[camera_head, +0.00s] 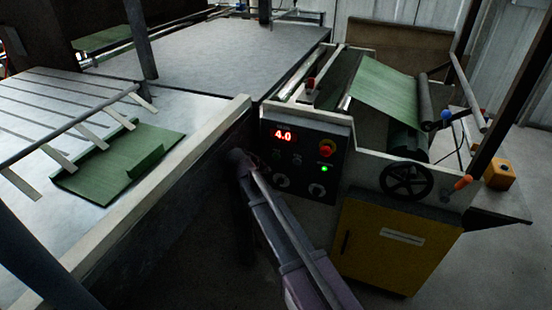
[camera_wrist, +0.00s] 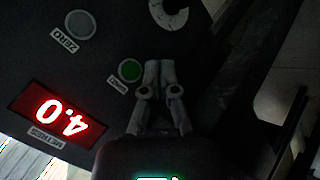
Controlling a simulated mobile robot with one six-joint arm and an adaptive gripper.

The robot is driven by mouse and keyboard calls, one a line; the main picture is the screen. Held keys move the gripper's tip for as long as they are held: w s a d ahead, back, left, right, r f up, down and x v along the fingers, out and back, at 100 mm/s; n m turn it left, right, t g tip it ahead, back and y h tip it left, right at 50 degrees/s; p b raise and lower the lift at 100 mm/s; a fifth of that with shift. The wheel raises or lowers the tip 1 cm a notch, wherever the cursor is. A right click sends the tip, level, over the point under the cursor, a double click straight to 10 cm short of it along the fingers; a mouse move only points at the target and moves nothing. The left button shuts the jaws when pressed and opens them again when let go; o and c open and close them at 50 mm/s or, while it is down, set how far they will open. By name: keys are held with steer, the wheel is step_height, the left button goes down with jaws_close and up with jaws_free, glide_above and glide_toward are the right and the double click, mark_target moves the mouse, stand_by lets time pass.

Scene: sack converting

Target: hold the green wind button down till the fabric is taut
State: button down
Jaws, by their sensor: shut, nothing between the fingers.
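The green wind button (camera_wrist: 130,70) is on the dark control panel (camera_head: 305,160) and shows clearly in the wrist view. The small label beside it is hard to read. My gripper (camera_wrist: 160,68) is shut and empty, its fingertips just right of the button in that view, beside it rather than over it. I cannot tell whether the tips touch the panel. In the head view my gripper (camera_head: 238,157) is at the panel's left edge. The green fabric (camera_head: 380,88) runs over rollers at the right; its tension is hard to judge.
The red display (camera_head: 283,135) reads 4.0 and shows inverted in the wrist view. A grey ZERO button (camera_wrist: 80,25) is nearby. The panel has a red stop button (camera_head: 326,147) and a lit green lamp (camera_head: 324,168). A handwheel (camera_head: 406,180) and yellow cabinet door (camera_head: 390,245) are at right.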

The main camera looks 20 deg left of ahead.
mark_target(276, 157)
steer(key=shift+w+d, duration=0.15)
steer(key=shift+w, duration=2.1)
steer(key=shift+w, duration=0.15)
steer(key=shift+w, duration=0.3)
